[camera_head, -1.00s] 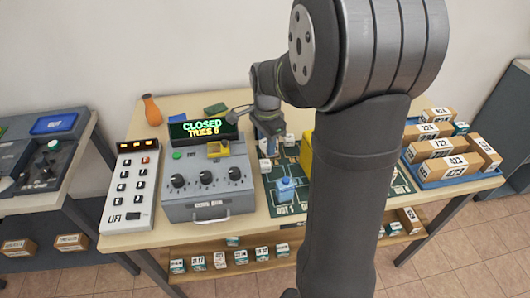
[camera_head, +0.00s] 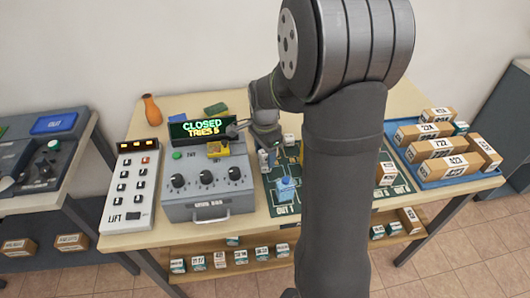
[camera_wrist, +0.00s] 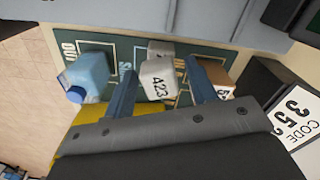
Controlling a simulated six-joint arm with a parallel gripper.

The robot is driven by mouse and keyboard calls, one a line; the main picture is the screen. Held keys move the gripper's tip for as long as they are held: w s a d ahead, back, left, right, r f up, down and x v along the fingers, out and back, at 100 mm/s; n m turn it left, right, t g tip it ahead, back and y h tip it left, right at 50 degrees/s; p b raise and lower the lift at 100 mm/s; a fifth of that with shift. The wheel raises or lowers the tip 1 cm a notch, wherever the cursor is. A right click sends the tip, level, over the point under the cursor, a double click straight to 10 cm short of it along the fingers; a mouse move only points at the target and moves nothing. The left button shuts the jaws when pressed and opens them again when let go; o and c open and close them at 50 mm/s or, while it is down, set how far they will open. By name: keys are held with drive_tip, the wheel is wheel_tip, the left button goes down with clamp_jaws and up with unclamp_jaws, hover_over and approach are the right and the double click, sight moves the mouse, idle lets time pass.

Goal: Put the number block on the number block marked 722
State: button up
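A pale number block marked 423 (camera_wrist: 158,80) stands between the two blue fingers of my gripper (camera_wrist: 160,88) in the wrist view. Gaps show on both sides of it, so my gripper looks open around or just above it. In the head view my gripper (camera_head: 268,157) is low over the green board, partly hidden by my arm. The block marked 722 (camera_head: 437,151) appears to be a long brown box in the blue tray (camera_head: 433,184) at the right. Other brown boxes stand beside it in the tray.
A blue jug (camera_head: 286,189) stands on the green board, left of the fingers in the wrist view. A brown block (camera_wrist: 216,76) is close to the right finger. A grey dial box (camera_head: 207,190) with a "CLOSED" display (camera_head: 202,128) stands left. My arm hides the board's middle.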

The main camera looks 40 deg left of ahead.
wheel_tip(320, 180, up, 12)
drive_tip(key=shift+r, duration=0.2)
idle(0.4)
drive_tip(key=shift+f, duration=0.1)
wheel_tip(320, 180, down, 13)
drive_tip(key=shift+r, duration=2.25)
drive_tip(key=shift+f, duration=0.1)
